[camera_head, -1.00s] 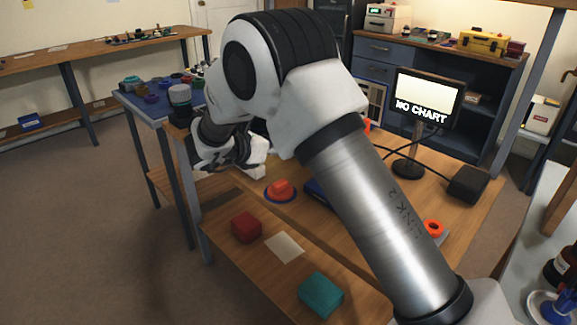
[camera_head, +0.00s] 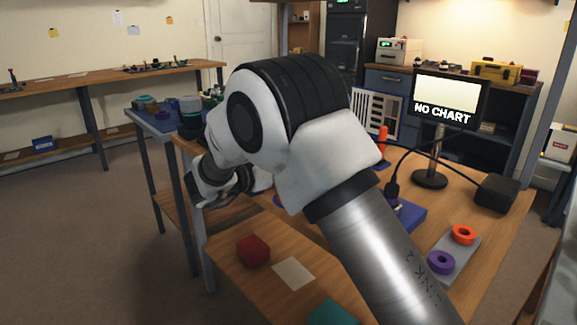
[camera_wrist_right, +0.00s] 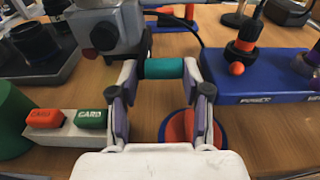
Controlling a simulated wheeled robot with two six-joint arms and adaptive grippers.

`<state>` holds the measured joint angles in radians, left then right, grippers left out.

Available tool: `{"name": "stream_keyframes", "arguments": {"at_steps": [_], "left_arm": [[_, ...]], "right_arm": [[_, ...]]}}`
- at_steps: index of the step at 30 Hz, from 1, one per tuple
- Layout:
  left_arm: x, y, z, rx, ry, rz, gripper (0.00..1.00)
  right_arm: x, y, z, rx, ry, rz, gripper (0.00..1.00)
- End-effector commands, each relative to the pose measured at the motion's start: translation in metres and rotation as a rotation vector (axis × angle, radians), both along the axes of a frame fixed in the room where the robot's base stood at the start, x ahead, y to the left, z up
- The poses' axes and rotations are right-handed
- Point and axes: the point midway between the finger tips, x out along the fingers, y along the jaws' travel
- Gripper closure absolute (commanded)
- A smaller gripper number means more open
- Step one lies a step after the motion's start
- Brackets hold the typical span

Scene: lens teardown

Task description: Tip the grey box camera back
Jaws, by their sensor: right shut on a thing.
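The grey box camera (camera_wrist_right: 108,28), with a dark red knob on its near face, stands at the upper left of the right wrist view and is cut off by the top edge. My right gripper (camera_wrist_right: 164,72) is shut on a teal cylinder (camera_wrist_right: 164,68) lying crosswise between its fingertips, beside the box. I cannot tell whether the cylinder joins the box. In the head view I cannot make out the camera; my right arm covers the middle of the bench. My left gripper is not in view.
Red and green card blocks (camera_wrist_right: 68,118) sit left. A red-and-blue round piece (camera_wrist_right: 190,126) lies below the fingers. A monitor (camera_head: 447,98) stands on the wooden bench.

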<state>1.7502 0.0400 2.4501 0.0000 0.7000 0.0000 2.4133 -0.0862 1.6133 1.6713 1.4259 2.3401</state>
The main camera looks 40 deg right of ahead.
Motion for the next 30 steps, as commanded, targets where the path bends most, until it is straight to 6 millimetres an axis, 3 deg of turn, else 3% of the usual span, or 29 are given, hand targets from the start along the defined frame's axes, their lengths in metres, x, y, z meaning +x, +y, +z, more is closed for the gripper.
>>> {"name": "stream_keyframes", "arguments": {"at_steps": [1,3,4,5,14,24,30], "left_arm": [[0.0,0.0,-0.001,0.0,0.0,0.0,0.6],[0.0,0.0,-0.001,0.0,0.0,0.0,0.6],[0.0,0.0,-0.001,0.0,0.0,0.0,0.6],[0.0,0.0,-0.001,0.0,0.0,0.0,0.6],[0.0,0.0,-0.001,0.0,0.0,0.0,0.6],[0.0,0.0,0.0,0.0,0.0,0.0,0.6],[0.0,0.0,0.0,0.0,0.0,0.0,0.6]], "right_arm": [[-0.004,-0.001,-0.009,0.012,0.016,-0.012,1.0],[-0.004,-0.001,-0.01,0.012,0.017,-0.012,1.0],[-0.004,-0.001,-0.01,0.012,0.017,-0.012,0.45],[-0.004,-0.001,-0.01,0.012,0.017,-0.012,0.35],[-0.003,0.002,-0.006,0.008,0.01,-0.007,0.35],[-0.009,0.06,0.001,0.007,0.01,-0.008,0.35],[-0.011,0.073,0.001,0.01,0.011,-0.012,0.35]]}}
